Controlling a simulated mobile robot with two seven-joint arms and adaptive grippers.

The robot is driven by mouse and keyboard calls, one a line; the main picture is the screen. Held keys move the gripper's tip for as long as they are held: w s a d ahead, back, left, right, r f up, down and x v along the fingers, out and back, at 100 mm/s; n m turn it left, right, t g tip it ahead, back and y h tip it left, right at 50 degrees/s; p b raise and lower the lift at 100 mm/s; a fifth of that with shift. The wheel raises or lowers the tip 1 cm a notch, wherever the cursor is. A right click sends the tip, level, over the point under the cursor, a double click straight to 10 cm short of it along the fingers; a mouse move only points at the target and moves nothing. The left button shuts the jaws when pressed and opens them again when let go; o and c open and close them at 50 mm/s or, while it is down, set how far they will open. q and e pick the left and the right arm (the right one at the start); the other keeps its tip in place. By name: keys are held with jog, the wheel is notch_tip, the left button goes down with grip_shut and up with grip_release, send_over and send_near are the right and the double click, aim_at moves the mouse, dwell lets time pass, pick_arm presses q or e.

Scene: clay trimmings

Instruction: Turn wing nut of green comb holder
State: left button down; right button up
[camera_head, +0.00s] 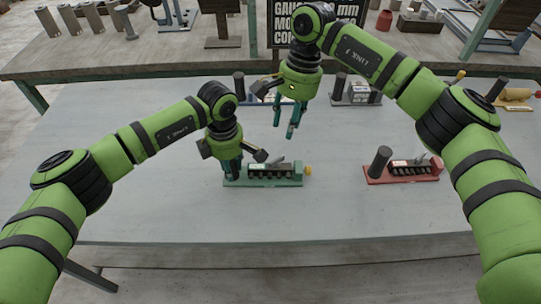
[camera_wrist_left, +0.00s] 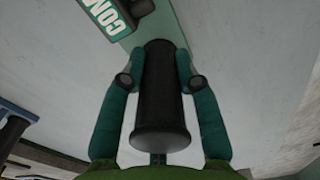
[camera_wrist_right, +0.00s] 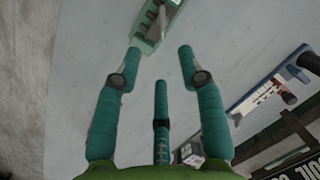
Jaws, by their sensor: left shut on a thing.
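The green comb holder (camera_head: 262,182) lies on the table in the middle of the head view, with a row of dark teeth along it. A yellow-orange knob (camera_head: 308,170), perhaps the wing nut, is at its right end. My left gripper (camera_head: 232,174) is shut on the black post (camera_wrist_left: 158,95) at the holder's left end; the left wrist view shows the fingers on both sides of it. My right gripper (camera_head: 284,131) is open and empty, above and behind the holder. The holder (camera_wrist_right: 160,22) also shows beyond its fingertips (camera_wrist_right: 160,55) in the right wrist view.
A red comb holder (camera_head: 375,181) with a dark post lies to the right. A blue holder (camera_wrist_right: 270,82), a grey one (camera_head: 357,98) and a yellow one (camera_head: 515,95) stand along the table's back. The table front (camera_head: 250,220) is clear.

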aim_at(278, 160)
jog(key=f+m, duration=0.2)
jog(key=f, duration=0.1)
jog(key=s+a+f+m+y, duration=0.1)
jog(key=f+m, duration=0.1)
jog(key=f, duration=0.2)
jog(key=a+f+m, duration=0.1)
jog(key=f, duration=0.2)
jog(key=shift+s+f+m+g+y, duration=0.25)
jog(key=shift+m+g+y, duration=0.15)
grip_shut()
